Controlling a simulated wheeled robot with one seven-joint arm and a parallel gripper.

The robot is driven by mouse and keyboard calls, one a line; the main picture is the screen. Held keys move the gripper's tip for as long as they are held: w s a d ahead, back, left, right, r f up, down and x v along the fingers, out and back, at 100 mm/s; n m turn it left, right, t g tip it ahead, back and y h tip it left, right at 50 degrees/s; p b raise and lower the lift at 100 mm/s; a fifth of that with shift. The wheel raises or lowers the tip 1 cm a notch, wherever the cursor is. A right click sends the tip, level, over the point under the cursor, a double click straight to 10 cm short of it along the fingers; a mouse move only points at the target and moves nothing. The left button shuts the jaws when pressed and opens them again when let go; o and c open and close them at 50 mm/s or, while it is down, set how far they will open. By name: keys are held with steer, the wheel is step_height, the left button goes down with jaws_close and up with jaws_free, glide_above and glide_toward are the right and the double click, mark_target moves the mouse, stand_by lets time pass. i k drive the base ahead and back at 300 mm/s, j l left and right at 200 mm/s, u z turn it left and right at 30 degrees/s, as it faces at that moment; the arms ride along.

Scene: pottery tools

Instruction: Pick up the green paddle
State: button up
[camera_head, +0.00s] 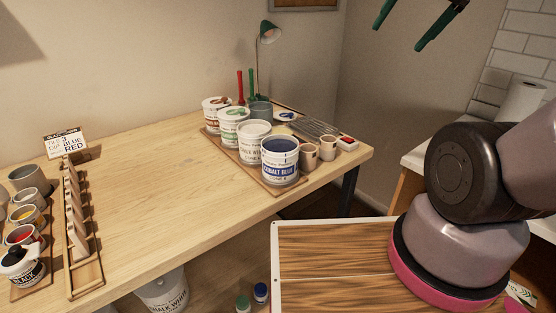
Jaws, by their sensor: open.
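The green paddle (252,84) stands upright near the back of the wooden table, beside a red paddle (240,86) on its left. Its lower end is hidden behind the tubs and a grey-green cup (261,110), so I cannot tell what it stands in. My gripper (398,38) is at the top right of the view, with two dark green fingers spread apart and nothing between them. It is well to the right of the green paddle, and its upper part is cut off by the picture's edge.
Several glaze tubs (280,160) stand in front of the paddles on a wooden board. A green desk lamp (268,32) rises behind them. Small clay cups (327,148) and tools (315,128) lie to the right. The table's middle (150,165) is clear.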

mark_target(252, 99)
steer(key=i+l+u, duration=0.2)
steer(key=u, duration=0.2)
steer(key=i+l+u, duration=0.1)
steer(key=l+u, duration=0.15)
steer(key=u, duration=0.15)
steer(key=i+l+u, duration=0.1)
steer(key=l+u, duration=0.3)
steer(key=j, duration=0.1)
